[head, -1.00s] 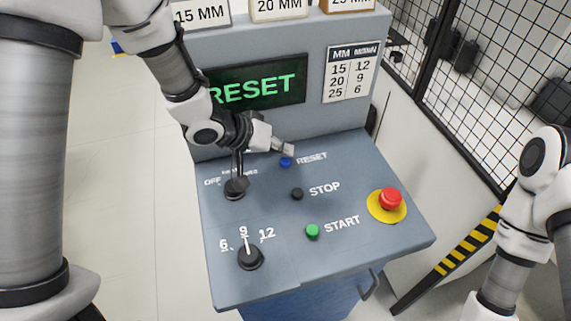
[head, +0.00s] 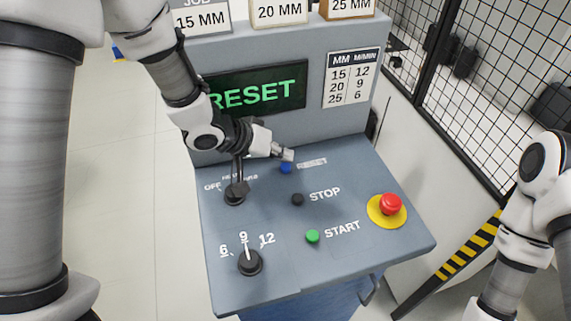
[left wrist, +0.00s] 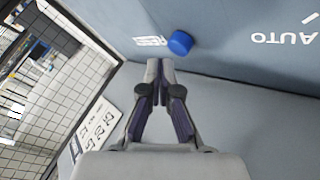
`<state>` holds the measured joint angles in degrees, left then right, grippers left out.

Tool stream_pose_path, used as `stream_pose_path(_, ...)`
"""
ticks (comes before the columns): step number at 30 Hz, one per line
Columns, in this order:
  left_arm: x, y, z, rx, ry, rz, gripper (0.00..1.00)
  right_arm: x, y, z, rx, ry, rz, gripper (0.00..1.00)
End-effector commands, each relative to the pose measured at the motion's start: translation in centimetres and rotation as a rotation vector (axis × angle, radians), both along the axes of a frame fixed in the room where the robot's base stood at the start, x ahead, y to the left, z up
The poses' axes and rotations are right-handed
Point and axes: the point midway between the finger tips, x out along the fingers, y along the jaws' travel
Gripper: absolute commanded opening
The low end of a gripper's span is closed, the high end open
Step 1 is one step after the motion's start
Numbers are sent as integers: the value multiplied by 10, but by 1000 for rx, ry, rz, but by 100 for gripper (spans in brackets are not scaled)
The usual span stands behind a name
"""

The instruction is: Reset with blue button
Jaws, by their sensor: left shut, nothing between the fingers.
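The blue button (head: 286,168) sits on the sloped grey panel beside the RESET label (head: 312,162). My left gripper (head: 286,154) is shut and empty, with its fingertips just above and behind the blue button in the head view. In the left wrist view, the blue button (left wrist: 180,43) lies just beyond the closed fingertips (left wrist: 160,62). A small gap shows there between tips and button. The display screen (head: 256,90) reads RESET in green, partly hidden by my left arm. My right gripper is out of view; only part of my right arm shows.
The panel (head: 370,240) also carries a black STOP button (head: 297,199), a green START button (head: 312,236), a red emergency button (head: 390,204) on yellow, and a speed knob (head: 250,262) pointing at 9. A mode knob (head: 235,194) is close below my left gripper. A mesh fence (head: 490,80) stands right.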

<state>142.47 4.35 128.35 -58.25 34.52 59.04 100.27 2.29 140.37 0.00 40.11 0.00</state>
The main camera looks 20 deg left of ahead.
Motion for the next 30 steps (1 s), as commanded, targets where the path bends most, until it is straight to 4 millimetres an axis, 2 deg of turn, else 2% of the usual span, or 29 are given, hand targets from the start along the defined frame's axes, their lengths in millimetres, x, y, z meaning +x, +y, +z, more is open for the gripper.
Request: stream_pose_path(30,0,0,-10,0,0,0,0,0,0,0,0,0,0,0)
